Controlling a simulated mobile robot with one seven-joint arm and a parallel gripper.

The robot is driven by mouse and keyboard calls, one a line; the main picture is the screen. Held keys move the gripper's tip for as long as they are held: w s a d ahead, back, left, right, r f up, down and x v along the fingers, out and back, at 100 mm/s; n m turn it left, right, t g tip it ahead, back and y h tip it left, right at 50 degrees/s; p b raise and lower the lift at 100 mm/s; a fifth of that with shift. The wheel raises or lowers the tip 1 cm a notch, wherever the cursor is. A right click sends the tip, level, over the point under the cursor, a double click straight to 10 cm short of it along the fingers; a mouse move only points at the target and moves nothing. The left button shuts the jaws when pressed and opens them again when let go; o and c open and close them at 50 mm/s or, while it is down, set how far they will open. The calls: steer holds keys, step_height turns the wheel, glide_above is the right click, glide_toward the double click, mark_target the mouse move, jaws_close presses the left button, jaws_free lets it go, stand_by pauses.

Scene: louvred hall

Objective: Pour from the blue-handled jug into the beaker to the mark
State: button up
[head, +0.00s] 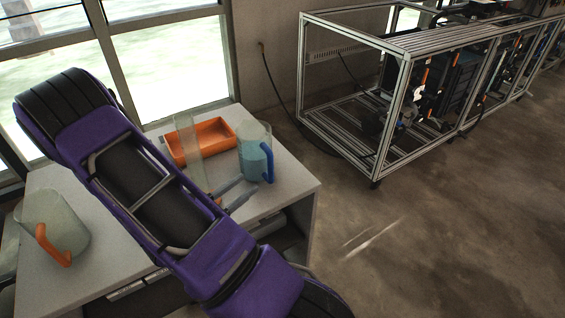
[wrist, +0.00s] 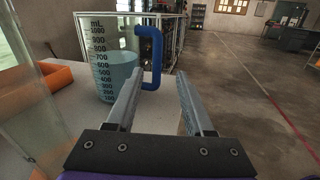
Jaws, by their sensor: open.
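The blue-handled jug (head: 250,152) stands upright on the table near its far right corner, with blue liquid inside. In the wrist view the jug (wrist: 112,72) shows a mL scale, its liquid a little above the 700 line, and its handle (wrist: 152,62) on the right. My gripper (head: 249,186) is open and empty, in front of the jug and apart from it. In the wrist view the handle is beyond the open fingers (wrist: 158,86). A tall clear vessel, apparently the beaker (head: 187,146), stands left of the jug; it also shows in the wrist view (wrist: 30,95). I cannot make out its mark.
An orange tray (head: 226,128) lies behind the clear vessel, close to the jug. A second jug, with an orange handle (head: 52,246), stands at the table's left. The table (head: 290,180) ends just right of the blue-handled jug. A metal frame rack (head: 402,100) stands beyond open floor.

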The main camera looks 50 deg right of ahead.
mark_target(268, 159)
steer(key=shift+d+f+n+t, duration=0.3)
steer(key=shift+f+n, duration=0.2)
steer(key=shift+f, duration=0.2)
steer(key=shift+w+d, duration=0.2)
steer(key=shift+d, duration=2.25)
steer(key=shift+w+d, duration=0.15)
steer(key=shift+d, duration=2.25)
jaws_close()
steer(key=shift+r, duration=0.25)
steer(key=shift+r+p, duration=1.5)
steer(key=shift+r, duration=0.4)
